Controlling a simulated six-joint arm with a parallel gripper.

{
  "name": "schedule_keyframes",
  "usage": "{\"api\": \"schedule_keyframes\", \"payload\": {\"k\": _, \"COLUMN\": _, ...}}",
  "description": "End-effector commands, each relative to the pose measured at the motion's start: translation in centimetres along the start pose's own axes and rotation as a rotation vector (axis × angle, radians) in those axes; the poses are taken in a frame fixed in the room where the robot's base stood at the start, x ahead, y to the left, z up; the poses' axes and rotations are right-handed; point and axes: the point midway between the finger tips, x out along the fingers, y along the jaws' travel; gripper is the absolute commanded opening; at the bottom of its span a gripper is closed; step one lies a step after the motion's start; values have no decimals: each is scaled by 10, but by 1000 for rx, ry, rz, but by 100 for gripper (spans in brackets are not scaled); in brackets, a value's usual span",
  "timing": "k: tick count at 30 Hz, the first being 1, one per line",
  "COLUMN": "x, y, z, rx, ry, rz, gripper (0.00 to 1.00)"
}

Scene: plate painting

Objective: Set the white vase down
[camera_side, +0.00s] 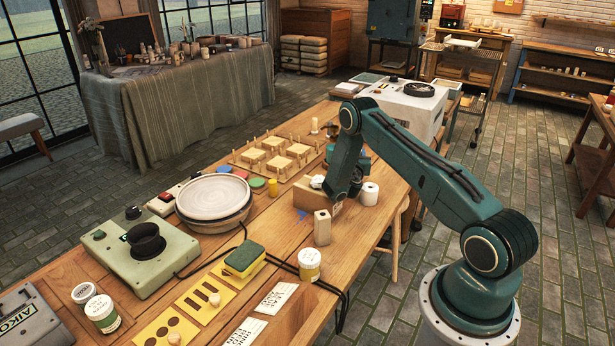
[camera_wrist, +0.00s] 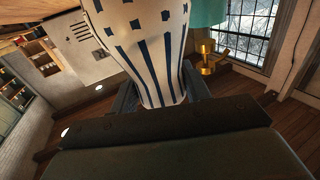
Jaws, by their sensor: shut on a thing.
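A white vase (camera_wrist: 145,25) with dark blue stripes and squares fills the upper middle of the wrist view. My gripper (camera_wrist: 161,92) is shut on it, one dark finger on each side. Its top runs out of the frame and its lower end is hidden behind my gripper's body. In the side view my gripper (camera_side: 343,192) points down over the right part of the wooden table (camera_side: 265,215). A small white shape (camera_side: 317,182) shows beside it, perhaps part of the vase. I cannot tell whether the vase touches the table.
A white cup-like roll (camera_side: 370,193) stands close right of my gripper. A small wooden block (camera_side: 322,227) stands just in front. A wooden rack with square pads (camera_side: 278,160) lies behind left. Stacked round plates (camera_side: 213,197) and a green sponge (camera_side: 245,258) are further left.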

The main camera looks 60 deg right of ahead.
Motion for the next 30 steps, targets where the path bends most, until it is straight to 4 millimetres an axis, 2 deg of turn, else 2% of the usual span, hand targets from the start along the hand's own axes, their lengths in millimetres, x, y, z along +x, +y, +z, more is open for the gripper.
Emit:
{"api": "schedule_keyframes", "payload": {"k": 3, "x": 0, "y": 0, "z": 1, "rx": 0, "ry": 2, "rz": 0, "gripper": 0}}
{"api": "schedule_keyframes", "payload": {"k": 4, "x": 0, "y": 0, "z": 1, "rx": 0, "ry": 2, "rz": 0, "gripper": 51}}
{"api": "schedule_keyframes", "payload": {"k": 7, "x": 0, "y": 0, "z": 1, "rx": 0, "ry": 2, "rz": 0, "gripper": 70}}
{"api": "schedule_keyframes", "payload": {"k": 20, "x": -2, "y": 0, "z": 2, "rx": -1, "ry": -2, "rz": 0, "gripper": 72}}
{"api": "schedule_keyframes", "payload": {"k": 30, "x": -25, "y": 0, "z": 3, "rx": -4, "ry": -3, "rz": 0, "gripper": 72}}
